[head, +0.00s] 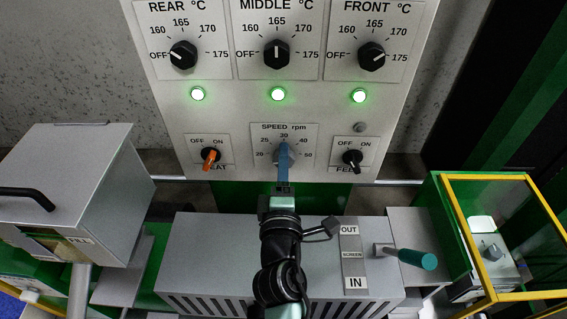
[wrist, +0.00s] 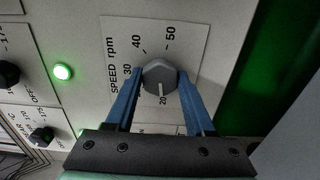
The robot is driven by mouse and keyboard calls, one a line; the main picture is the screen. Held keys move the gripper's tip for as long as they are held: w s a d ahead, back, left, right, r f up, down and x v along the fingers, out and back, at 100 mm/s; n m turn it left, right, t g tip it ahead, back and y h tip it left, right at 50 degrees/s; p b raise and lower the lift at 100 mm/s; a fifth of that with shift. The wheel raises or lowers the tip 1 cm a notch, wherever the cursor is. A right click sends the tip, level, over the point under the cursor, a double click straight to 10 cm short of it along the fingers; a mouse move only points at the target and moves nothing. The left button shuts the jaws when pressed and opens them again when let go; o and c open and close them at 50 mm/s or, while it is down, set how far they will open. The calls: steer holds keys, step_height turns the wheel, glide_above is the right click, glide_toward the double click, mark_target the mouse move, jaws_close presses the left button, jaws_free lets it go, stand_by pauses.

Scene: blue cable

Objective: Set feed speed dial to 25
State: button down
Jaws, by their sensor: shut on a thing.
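The grey feed speed dial (wrist: 157,74) sits on a white plate marked SPEED rpm (head: 300,133). In the wrist view its white pointer line points at or close to the 20 mark. My gripper (wrist: 160,82) has its two blue fingers on either side of the dial and is shut on it. The left finger covers the 25 mark in the wrist view. In the head view my gripper (head: 284,152) covers most of the dial, so its pointer cannot be read there.
An orange HEAT switch (head: 210,156) is left of the dial, and a black FEED switch (head: 352,158) is right of it. Three black temperature knobs, including the middle one (head: 276,54), and green lights (head: 278,94) are above. A grey machine housing (head: 210,255) lies below.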

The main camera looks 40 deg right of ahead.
steer(key=m+b, duration=0.7)
steer(key=m, duration=0.2)
steer(key=shift+f, duration=0.1)
steer(key=shift+m, duration=0.4)
stand_by(0.4)
steer(key=shift+c, duration=1.3)
jaws_free()
